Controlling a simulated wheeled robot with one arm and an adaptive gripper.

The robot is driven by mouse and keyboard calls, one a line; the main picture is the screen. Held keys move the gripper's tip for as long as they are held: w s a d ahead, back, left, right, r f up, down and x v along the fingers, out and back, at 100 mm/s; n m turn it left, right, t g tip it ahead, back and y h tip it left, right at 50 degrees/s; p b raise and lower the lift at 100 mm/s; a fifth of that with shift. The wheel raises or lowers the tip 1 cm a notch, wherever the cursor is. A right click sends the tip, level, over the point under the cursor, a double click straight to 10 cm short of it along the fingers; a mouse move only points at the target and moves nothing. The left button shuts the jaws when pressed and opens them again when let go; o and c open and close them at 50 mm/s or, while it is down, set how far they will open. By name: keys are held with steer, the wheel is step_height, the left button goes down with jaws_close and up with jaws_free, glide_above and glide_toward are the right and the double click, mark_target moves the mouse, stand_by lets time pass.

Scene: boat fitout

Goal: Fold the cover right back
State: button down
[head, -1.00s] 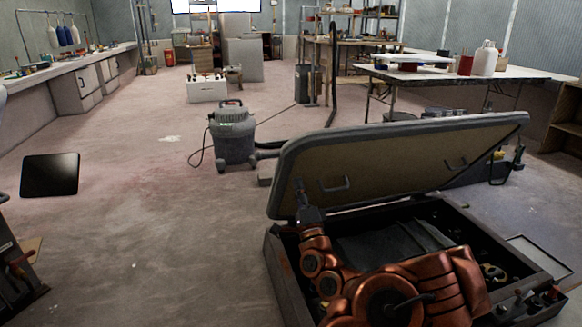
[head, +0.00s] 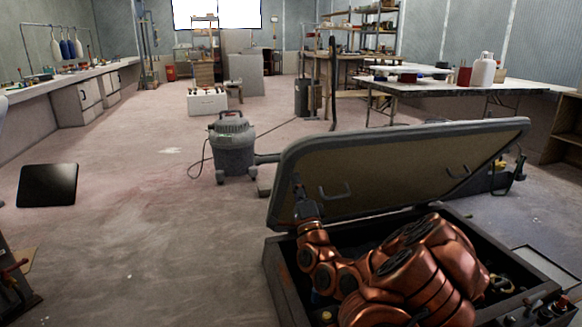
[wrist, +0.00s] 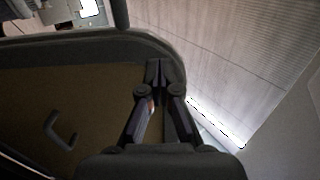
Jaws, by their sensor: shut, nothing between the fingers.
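The cover is a grey-rimmed lid (head: 390,175) with a tan underside and two small handles. It stands raised at a slant along the far side of a dark open box (head: 276,285). My gripper (head: 298,187) is at the lid's left end, on its underside near the rim. In the wrist view the lid's underside (wrist: 85,100) fills the left, with one handle (wrist: 60,130). There my gripper's fingers (wrist: 158,68) are together and empty, with tips over the rim near a corner. I cannot tell whether they touch it. My arm hides much of the box's inside.
A grey shop vacuum (head: 232,147) stands on the floor behind the lid, its hose running towards it. A worktable (head: 440,90) with bottles stands at back right. A black flat panel (head: 47,185) lies at left. The floor at left centre is clear.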

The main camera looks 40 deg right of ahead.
mark_target(289, 155)
steer(key=shift+b+x, duration=1.05)
steer(key=shift+x, duration=2.1)
steer(key=shift+r, duration=0.1)
